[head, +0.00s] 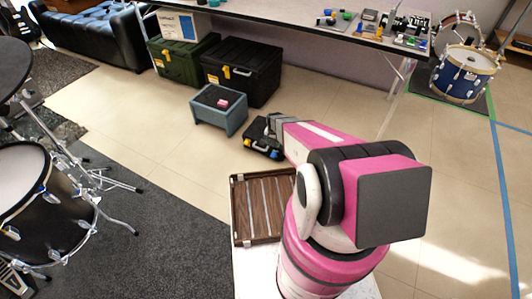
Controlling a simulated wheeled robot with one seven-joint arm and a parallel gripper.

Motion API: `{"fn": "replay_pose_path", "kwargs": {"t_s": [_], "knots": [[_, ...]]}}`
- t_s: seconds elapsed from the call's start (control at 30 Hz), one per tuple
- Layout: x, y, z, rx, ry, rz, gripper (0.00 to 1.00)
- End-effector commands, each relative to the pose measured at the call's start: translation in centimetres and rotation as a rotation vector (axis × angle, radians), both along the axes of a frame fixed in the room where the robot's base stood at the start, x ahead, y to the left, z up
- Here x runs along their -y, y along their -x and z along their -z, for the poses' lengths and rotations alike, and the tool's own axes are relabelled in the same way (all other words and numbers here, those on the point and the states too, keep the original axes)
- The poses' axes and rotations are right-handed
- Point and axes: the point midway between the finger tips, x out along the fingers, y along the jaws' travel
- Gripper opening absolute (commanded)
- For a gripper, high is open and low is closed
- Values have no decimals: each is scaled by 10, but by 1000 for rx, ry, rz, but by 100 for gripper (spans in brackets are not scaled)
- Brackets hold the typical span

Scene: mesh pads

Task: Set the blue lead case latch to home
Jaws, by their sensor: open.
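A small black case (257,135) sits on the floor near the middle of the head view. The latch's position is too small to tell. My gripper (273,124), grey at the end of my pink arm, is over or beside the case's right side. The gripper is open, and I see nothing held in it. Whether it touches the case cannot be told. My arm hides part of the case's right side.
A blue-grey bin (216,118) with a pink item on top stands just behind the case. Black (250,88) and green (175,65) storage boxes stand under the table (240,12). Drums stand at left and far right.

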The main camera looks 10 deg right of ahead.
Motion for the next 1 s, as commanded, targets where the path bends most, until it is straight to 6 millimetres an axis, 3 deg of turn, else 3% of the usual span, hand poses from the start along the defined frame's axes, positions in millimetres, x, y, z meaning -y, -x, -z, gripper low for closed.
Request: {"fn": "replay_pose_path", "kwargs": {"t_s": [0.27,0.73,1.0], "knots": [[1,-1,19,1,1,0,55],[0,-2,96,0,0,0,55],[0,0,108,1,1,0,55]]}}
